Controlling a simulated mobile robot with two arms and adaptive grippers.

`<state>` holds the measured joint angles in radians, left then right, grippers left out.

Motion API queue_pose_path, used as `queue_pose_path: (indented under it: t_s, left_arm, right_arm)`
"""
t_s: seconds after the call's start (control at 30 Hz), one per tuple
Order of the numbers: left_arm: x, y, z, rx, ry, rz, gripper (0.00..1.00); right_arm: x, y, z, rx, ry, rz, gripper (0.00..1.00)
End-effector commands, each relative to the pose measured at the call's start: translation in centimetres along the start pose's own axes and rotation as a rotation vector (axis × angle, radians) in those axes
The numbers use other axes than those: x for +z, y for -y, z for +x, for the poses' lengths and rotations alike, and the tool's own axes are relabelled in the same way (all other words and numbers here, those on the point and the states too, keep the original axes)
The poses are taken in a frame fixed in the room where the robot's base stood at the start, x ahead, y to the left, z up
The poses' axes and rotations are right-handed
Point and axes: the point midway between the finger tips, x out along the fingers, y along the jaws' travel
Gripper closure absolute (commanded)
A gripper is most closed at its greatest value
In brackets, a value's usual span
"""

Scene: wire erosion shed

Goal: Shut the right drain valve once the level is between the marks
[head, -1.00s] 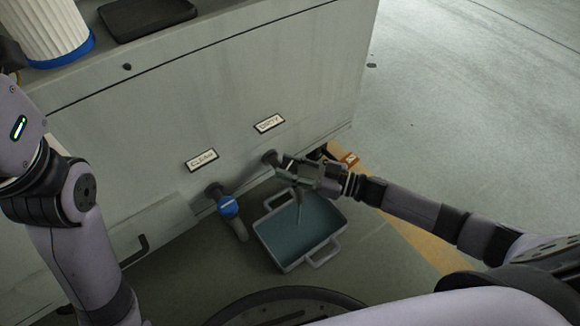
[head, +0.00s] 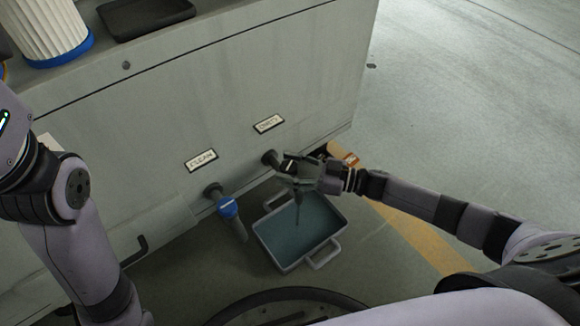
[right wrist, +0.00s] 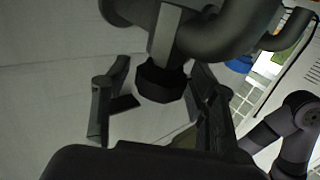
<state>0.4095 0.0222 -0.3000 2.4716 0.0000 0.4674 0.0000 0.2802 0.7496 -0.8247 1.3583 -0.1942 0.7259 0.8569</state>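The right drain valve (head: 270,158) sticks out of the grey tank front under the DIRTY label (head: 268,124). My right gripper (head: 290,170) is at this valve and hides most of it. In the right wrist view its fingers (right wrist: 160,105) stand apart on either side of a dark knob (right wrist: 160,84) on a grey lever, with gaps showing. A thin dark stream (head: 297,212) falls from the valve into a grey two-handled tray (head: 334,212) holding bluish liquid. I cannot make out level marks. My left arm is at the left; its gripper is out of view.
The left valve with a blue handle (head: 228,207) sits under the CLEAN label (head: 201,160). A dark shallow tray (head: 146,17) and a white pleated filter (head: 45,30) stand on the tank top.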

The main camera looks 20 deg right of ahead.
Motion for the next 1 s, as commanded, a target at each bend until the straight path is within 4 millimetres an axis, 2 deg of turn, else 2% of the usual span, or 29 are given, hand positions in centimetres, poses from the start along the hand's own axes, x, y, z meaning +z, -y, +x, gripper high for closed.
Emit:
queue_pose_path:
  t_s: [0.3,0.43,0.57,0.8,1.0]
  left_arm:
    - [0.2,-0.1,-0.3,0.008,0.011,0.002,0.60]
    - [0.2,-0.1,-0.2,0.007,0.008,0.002,0.60]
    - [0.1,-0.1,-0.2,0.006,0.007,0.001,0.60]
    - [0.1,-0.1,-0.1,0.005,0.005,0.001,0.60]
    - [0.1,-0.1,-0.1,0.004,0.004,0.001,0.60]
  right_arm:
    - [0.0,0.0,0.0,0.000,0.000,0.001,0.42]
    - [0.1,0.1,-0.9,0.000,0.002,0.001,0.42]
    - [0.1,0.1,-3.2,0.001,0.003,0.001,0.42]
    - [0.2,0.1,-8.4,0.000,0.004,0.001,0.42]
    - [0.1,0.0,-11.2,0.000,0.002,0.001,0.42]
